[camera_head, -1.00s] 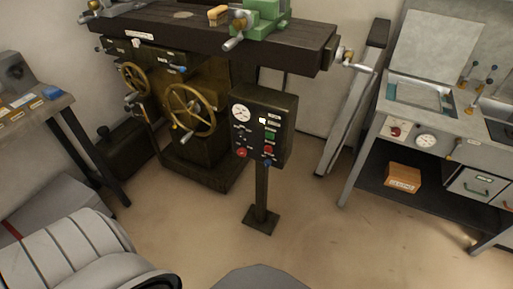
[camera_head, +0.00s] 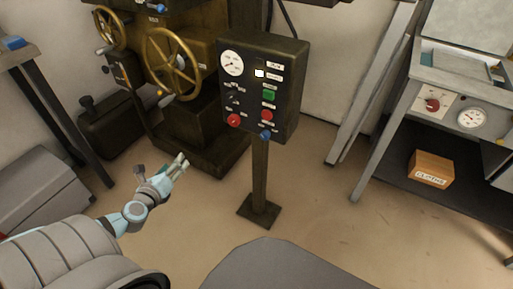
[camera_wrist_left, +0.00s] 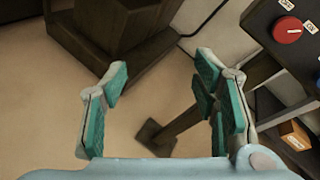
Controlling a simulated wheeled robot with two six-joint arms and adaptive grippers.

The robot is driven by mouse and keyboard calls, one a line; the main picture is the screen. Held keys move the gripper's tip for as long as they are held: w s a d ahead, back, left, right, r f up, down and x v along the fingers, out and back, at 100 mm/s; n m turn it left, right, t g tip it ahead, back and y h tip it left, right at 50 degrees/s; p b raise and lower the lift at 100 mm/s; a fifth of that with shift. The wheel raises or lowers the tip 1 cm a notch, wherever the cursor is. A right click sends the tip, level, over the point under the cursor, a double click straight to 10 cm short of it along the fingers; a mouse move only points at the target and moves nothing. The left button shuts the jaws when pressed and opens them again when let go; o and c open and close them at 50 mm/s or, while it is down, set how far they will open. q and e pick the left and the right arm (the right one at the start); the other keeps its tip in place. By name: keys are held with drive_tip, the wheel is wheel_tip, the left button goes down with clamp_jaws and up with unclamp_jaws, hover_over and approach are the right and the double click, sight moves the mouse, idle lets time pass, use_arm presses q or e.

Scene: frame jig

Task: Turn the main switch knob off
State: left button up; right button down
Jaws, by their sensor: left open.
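A dark control box (camera_head: 285,92) stands on a post, with a gauge, buttons and small labels too small to read. A red rotary knob (camera_head: 233,120) sits at the lower left of its face. In the left wrist view a red knob (camera_wrist_left: 288,32) with a pale pointer line shows at the upper right, with small white labels around it. My left gripper (camera_head: 178,164) is open and empty, low and left of the box, apart from it. In the left wrist view its teal-padded fingers (camera_wrist_left: 162,85) are spread. My right gripper is out of view.
A machine with a brass handwheel (camera_head: 173,65) stands behind and left of the box. A bench at right carries another red knob (camera_head: 432,104) and a gauge; an orange box (camera_head: 431,168) is on its shelf. The floor before the post (camera_head: 259,208) is clear.

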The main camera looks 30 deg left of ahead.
use_arm(q)
drive_tip(key=w+d+r+m+t+h+b, duration=0.2)
drive_tip(key=w+d+r+m+t, duration=0.15)
drive_tip(key=d+m, duration=0.2)
drive_tip(key=m+t+h+b, duration=0.1)
drive_tip(key=m+h+b, duration=0.1)
drive_tip(key=m+h, duration=0.15)
approach(232, 123)
drive_tip(key=shift+m+y, duration=0.25)
drive_tip(key=shift+m, duration=0.25)
drive_tip(key=w+p, duration=0.1)
drive_tip(key=w, duration=0.3)
drive_tip(key=w+p, duration=0.1)
drive_tip(key=w, duration=0.3)
drive_tip(key=shift+w+d+r, duration=0.1)
drive_tip(key=shift+d+r, duration=0.1)
drive_tip(key=shift+r, duration=0.05)
drive_tip(key=shift+w, duration=0.55)
drive_tip(key=shift+f, duration=0.1)
drive_tip(key=c, duration=1.2)
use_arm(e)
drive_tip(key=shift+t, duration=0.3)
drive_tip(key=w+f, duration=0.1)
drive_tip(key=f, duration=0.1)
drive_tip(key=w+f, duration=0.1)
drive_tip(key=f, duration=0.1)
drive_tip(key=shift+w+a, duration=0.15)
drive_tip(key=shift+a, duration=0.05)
